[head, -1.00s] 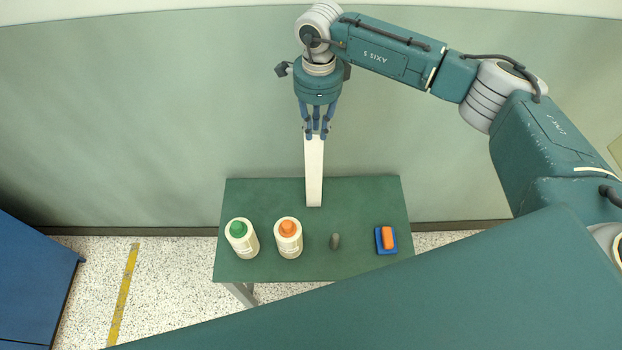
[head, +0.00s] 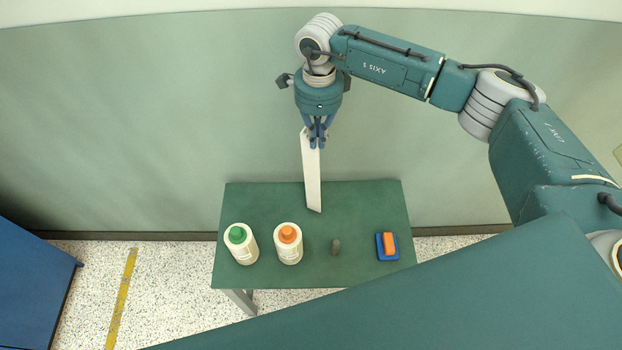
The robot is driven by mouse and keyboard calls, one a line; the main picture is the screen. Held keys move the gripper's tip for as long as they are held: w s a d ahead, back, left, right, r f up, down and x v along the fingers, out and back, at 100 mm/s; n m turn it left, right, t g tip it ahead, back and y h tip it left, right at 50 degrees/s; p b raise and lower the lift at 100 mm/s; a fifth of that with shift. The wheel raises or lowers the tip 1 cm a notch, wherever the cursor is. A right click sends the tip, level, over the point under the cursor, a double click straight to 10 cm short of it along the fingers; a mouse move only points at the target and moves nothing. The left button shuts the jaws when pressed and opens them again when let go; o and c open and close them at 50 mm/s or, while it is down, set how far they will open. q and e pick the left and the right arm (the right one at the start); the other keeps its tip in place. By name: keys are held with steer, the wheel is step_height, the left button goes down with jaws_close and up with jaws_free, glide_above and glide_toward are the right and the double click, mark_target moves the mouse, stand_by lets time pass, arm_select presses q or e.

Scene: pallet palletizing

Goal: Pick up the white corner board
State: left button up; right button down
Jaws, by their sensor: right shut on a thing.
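The white corner board (head: 312,180) is a long, narrow piece standing nearly upright, slightly tilted, at the back of the green table (head: 370,205). My right gripper (head: 317,143) is shut on its upper part, with the fingers pointing down. The board's lower end shows over the rear part of the tabletop; I cannot tell whether it touches the table. My left gripper is not in view.
A wall (head: 150,130) is behind. A blue cabinet (head: 30,285) is at left.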

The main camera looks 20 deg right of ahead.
steer(key=shift+r, duration=0.15)
steer(key=shift+s+r+p, duration=0.1)
steer(key=shift+r+p, duration=1)
steer(key=shift+r, duration=1.35)
